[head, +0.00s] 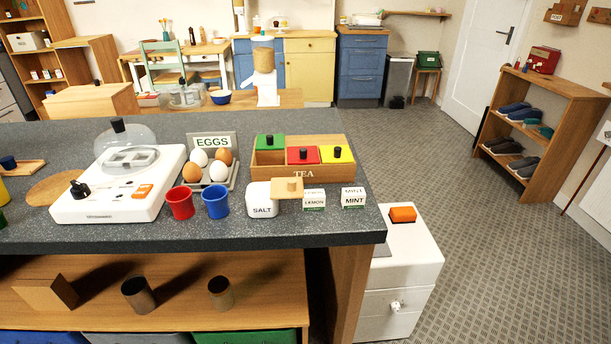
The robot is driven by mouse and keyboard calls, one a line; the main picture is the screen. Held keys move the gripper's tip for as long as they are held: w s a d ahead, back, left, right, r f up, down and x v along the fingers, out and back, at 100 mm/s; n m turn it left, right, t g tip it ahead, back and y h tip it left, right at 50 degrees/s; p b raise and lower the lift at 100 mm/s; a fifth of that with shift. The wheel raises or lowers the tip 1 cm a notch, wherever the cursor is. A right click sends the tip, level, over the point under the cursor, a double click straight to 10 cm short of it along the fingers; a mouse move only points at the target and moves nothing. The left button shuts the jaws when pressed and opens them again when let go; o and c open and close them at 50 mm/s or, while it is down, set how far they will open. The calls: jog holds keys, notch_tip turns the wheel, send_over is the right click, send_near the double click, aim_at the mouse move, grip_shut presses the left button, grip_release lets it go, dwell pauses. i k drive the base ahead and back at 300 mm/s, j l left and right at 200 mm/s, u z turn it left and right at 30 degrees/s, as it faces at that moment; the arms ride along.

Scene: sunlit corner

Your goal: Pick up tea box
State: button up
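The tea box (302,174) is a wooden box with "TEA" on its front. It stands on the right part of the dark speckled counter (330,231). Its compartments have a green lid (269,142), a red lid (299,156) and a yellow lid (341,155), each with a dark knob. The salt container and a small wooden piece in front hide part of its lower front edge. My gripper is not in view.
Close in front of the tea box are the salt container (261,203), a lemon packet (314,199) and a mint packet (353,197). Left of it are an egg holder (217,146), a red cup (180,203), a blue cup (216,202) and a white appliance (108,204). Open floor lies right.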

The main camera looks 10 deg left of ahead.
aim_at(314, 200)
jog(key=i, duration=0.1)
jog(key=i+u, duration=0.5)
jog(key=u, duration=0.25)
